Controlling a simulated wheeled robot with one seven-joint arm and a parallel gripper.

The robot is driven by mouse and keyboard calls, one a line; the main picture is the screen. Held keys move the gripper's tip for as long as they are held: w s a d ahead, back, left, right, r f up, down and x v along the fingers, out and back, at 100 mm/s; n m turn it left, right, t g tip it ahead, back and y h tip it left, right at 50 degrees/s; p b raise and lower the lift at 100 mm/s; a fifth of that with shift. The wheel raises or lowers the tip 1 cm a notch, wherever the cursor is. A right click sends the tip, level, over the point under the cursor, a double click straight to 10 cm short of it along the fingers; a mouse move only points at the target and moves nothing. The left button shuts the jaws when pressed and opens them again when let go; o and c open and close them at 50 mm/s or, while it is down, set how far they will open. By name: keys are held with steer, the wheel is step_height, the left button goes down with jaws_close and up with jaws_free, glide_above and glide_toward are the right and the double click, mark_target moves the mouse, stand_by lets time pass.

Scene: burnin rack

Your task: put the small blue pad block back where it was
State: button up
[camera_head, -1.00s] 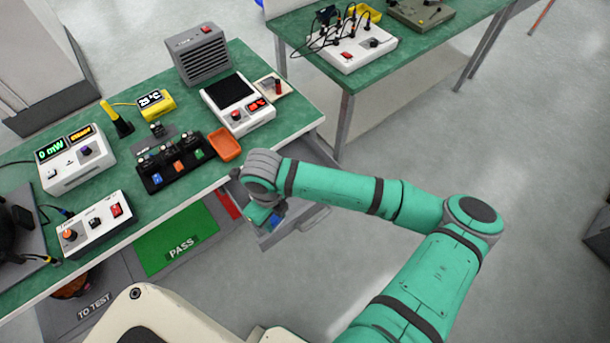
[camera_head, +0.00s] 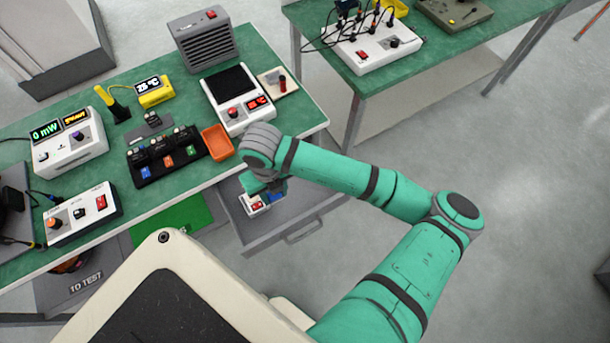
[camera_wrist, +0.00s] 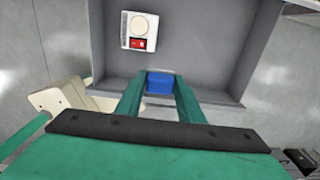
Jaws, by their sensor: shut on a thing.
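The small blue pad block (camera_wrist: 160,84) is between the fingertips of my gripper (camera_wrist: 158,92) in the wrist view. My gripper is shut on it. In the head view my gripper (camera_head: 268,188) points down over the open grey drawer (camera_head: 300,215) below the table's front edge, and a bit of the blue block (camera_head: 279,197) shows beside it. The wrist view shows the block over the drawer (camera_wrist: 205,65), near its front wall. I cannot tell whether the block touches the drawer floor. The block's lower part is hidden.
A white device (camera_wrist: 140,32) with a round pad and red display lies in the drawer. The drawer floor right of it looks clear. On the green table (camera_head: 200,185) are an orange tray (camera_head: 217,142), a black rack (camera_head: 165,158) and several instruments.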

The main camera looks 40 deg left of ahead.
steer(key=w+f, duration=0.3)
steer(key=w, duration=0.3)
glide_above(300, 184)
step_height(300, 184, down, 6)
steer(key=shift+s+f, duration=0.1)
steer(key=shift+s, duration=0.05)
steer(key=shift+f, duration=1.6)
steer(key=shift+f, duration=0.1)
steer(key=o, duration=1)
step_height(300, 184, up, 12)
steer(key=shift+r, duration=0.15)
